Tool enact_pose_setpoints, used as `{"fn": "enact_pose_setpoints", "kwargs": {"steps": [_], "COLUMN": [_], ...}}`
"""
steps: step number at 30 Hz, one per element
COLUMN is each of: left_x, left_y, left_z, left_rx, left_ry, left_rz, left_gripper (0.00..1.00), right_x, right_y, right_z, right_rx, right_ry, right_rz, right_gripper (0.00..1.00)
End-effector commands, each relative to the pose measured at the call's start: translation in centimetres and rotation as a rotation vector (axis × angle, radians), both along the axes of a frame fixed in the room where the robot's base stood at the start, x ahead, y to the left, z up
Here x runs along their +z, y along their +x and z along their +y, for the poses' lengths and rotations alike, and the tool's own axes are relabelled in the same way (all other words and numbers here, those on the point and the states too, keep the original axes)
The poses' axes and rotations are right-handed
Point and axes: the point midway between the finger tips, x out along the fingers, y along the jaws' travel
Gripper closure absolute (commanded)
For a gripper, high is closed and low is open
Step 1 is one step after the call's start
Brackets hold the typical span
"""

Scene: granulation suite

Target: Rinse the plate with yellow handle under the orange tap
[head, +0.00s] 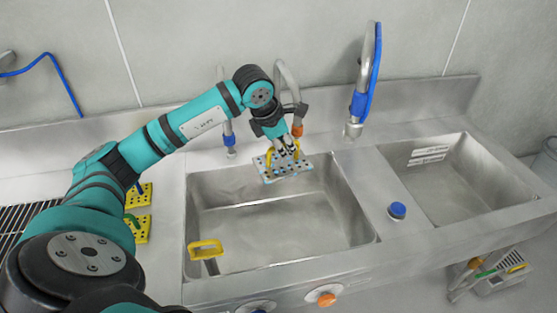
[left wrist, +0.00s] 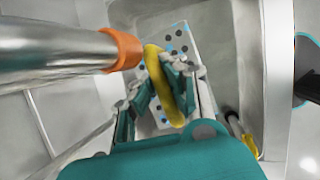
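The plate (head: 277,172) is pale, flat and perforated, with blue spots on it. It also shows in the left wrist view (left wrist: 174,33). My left gripper (head: 284,147) is shut on its yellow handle (left wrist: 158,78) and holds the plate above the back of the left basin (head: 285,225). The orange tap (head: 298,131) has a grey curved spout with an orange tip. In the left wrist view the orange tip (left wrist: 126,49) is right beside the handle. No water can be made out. My right gripper is out of view.
Yellow perforated plates (head: 137,231) lie on the left counter by a rack. A blue tap (head: 359,104) stands right of the orange tap. An orange knob (head: 326,299) is on the front panel, a blue knob (head: 397,210) between basins.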

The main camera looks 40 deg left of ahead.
Motion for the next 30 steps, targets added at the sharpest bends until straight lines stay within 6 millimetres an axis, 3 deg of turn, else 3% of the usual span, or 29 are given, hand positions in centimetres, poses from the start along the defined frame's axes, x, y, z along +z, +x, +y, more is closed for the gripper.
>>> {"fn": "enact_pose_setpoints", "kwargs": {"steps": [5,30], "left_x": [0.0,-0.1], "left_y": [-0.4,-6.8], "left_z": [-0.1,-1.9], "left_rx": [0.0,0.0], "left_ry": [0.0,0.0], "left_rz": [-0.003,-0.004], "left_gripper": [1.0,1.0], "right_x": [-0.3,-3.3], "right_y": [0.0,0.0], "right_z": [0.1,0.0], "right_rx": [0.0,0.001], "right_ry": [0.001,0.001], "right_rz": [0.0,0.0], "right_gripper": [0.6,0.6]}}
